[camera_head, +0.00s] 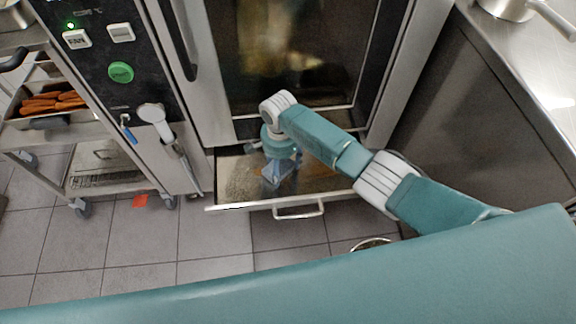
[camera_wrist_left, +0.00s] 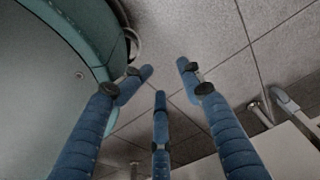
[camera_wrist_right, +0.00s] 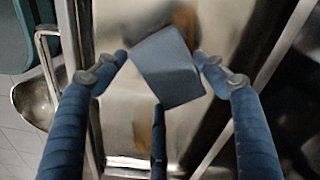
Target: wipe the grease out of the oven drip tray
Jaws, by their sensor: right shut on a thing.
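The oven drip tray (camera_head: 235,188) is pulled out below the oven door in the head view. Brownish patches show on its floor, and a brown stain (camera_wrist_right: 186,20) shows in the right wrist view. My right gripper (camera_head: 280,160) reaches down into the tray. It is shut on a blue-grey block-shaped wiping pad (camera_wrist_right: 166,66), which also shows low in the tray in the head view (camera_head: 274,174). I cannot tell whether the pad touches the tray floor. My left gripper (camera_wrist_left: 163,76) has its fingers apart, empty, above the floor tiles; it is outside the head view.
The tray's front handle (camera_head: 300,213) faces me. A metal bowl (camera_wrist_right: 36,102) stands on the floor in front of the tray. A trolley (camera_head: 108,165) stands at left and a steel counter (camera_head: 530,70) at right. A red-orange piece (camera_head: 140,201) lies on the floor.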

